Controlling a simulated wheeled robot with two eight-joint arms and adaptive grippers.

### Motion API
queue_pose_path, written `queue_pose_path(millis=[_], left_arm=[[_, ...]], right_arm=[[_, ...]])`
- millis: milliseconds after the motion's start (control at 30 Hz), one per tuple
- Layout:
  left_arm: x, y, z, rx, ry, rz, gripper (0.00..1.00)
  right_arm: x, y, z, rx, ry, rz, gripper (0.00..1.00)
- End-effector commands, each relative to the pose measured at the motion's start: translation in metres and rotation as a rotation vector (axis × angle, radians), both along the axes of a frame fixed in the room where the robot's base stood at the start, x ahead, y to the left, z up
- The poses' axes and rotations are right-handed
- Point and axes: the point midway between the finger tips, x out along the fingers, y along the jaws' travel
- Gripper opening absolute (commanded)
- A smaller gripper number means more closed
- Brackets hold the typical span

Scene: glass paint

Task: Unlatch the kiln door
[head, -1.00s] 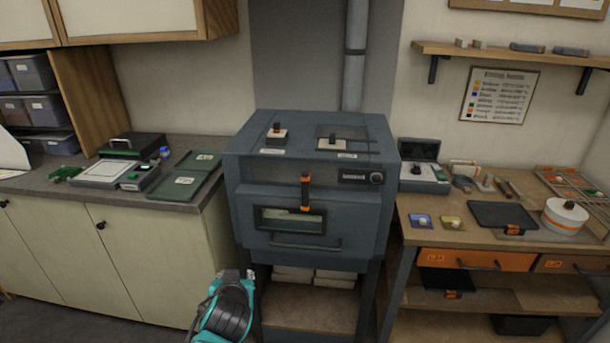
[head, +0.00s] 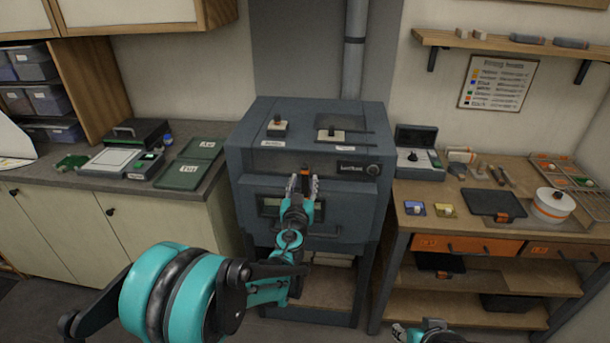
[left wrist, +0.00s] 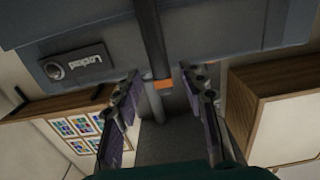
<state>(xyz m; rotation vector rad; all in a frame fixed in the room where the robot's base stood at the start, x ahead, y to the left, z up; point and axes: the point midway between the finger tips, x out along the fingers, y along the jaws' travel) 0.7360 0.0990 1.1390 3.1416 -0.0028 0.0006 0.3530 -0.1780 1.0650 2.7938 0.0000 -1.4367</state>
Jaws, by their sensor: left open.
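The blue-grey kiln (head: 350,215) stands in the middle, its door at the front. The latch is a dark upright handle with an orange band (left wrist: 163,85); in the head view my gripper mostly covers it. My left gripper (head: 303,186) is open in front of the door, fingers pointing at the latch. In the left wrist view its two fingers (left wrist: 160,112) stand on either side of the latch's orange end, with gaps showing. A panel beside it reads "Locked" (left wrist: 85,63). Part of my right arm (head: 430,333) shows at the bottom edge; its fingers are unclear.
A wooden bench (head: 400,236) with tools, trays and orange drawers stands close on the right. A counter (head: 205,192) with green plates and a case is on the left. Small blocks sit on the kiln top. The space before the kiln door holds my left arm.

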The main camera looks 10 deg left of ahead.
Motion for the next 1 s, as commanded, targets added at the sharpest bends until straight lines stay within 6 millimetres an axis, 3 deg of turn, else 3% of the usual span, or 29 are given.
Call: queue_pose_path(millis=[233,600,767,1000], left_arm=[[0.035,0.001,0.0,0.0,0.0,0.001,0.41],[0.042,0.001,0.001,0.0,0.0,0.002,0.41],[0.042,0.001,0.001,0.0,0.0,0.002,0.0],[0.042,0.001,0.001,0.004,0.0,0.002,0.0]], right_arm=[[0.0,0.0,-0.006,0.0,0.0,0.0,0.4],[0.0,0.0,-0.006,0.0,0.0,0.0,0.4],[0.0,0.0,-0.006,0.0,0.0,0.0,0.4],[0.0,0.0,-0.006,0.0,0.0,0.0,0.4]])
